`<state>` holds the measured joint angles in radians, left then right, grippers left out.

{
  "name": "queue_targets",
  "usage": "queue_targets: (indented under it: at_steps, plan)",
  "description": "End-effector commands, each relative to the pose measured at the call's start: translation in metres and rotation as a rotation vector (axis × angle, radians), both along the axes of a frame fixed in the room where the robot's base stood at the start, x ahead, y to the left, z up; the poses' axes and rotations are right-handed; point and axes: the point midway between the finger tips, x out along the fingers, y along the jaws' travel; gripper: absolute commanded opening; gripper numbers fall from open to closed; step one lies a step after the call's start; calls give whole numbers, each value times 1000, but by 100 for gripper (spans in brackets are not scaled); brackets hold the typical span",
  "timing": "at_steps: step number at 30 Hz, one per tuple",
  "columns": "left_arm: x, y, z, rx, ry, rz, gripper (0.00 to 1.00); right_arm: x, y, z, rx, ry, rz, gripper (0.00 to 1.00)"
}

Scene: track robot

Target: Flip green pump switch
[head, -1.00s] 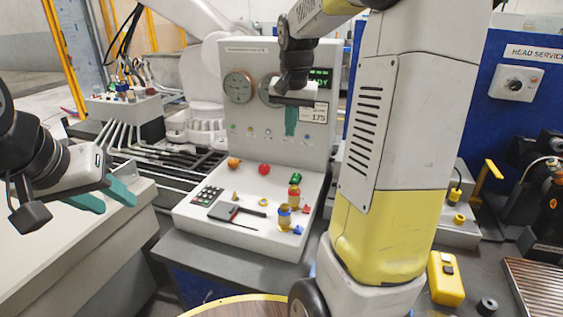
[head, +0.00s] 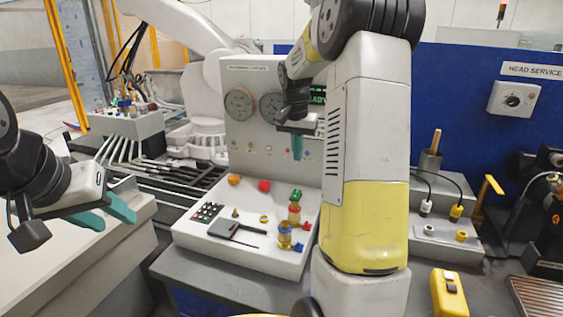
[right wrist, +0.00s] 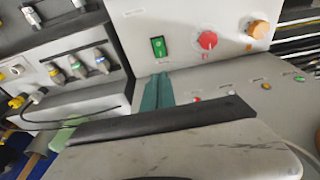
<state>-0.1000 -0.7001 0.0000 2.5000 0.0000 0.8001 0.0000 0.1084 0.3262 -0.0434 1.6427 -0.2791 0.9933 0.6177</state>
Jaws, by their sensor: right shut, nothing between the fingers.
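The green pump switch (right wrist: 158,46) is a green rocker on the white console deck, left of a red knob (right wrist: 207,40) in the right wrist view. In the head view it is the small green block (head: 296,195) at the deck's right side. My right gripper (head: 298,157) is shut and empty, with teal fingers pointing down in front of the upright panel, above the switch. In the right wrist view its fingertips (right wrist: 159,76) are just below the switch in the picture, and I see no contact. My left gripper (head: 119,221) is open and empty at the left.
An orange knob (head: 234,180), a keypad (head: 207,211) and red and blue valves (head: 285,235) share the deck. The upright panel (head: 240,140) with gauges stands behind. A yellow handheld box (head: 449,293) lies at the right. The deck's front edge is clear.

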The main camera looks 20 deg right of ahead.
Motion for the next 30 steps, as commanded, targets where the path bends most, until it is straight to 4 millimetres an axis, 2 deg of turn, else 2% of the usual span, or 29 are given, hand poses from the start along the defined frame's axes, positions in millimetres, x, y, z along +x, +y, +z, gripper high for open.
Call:
queue_targets:
  at_steps: [9, 15, 21, 30]
  plan:
    - [0, 0, 0, 0, 0, 0, 39, 9, -7, -67, 1, 7, -1, 0]
    - [0, 0, 0, 0, 0, 0, 39, 14, -12, -102, 1, 4, 0, 0]
    - [0, 0, 0, 0, 0, 0, 39, 18, -14, -120, 1, 3, 0, 0]
    - [0, 0, 0, 0, 0, 0, 39, 18, -14, -123, 1, 1, 0, 0]
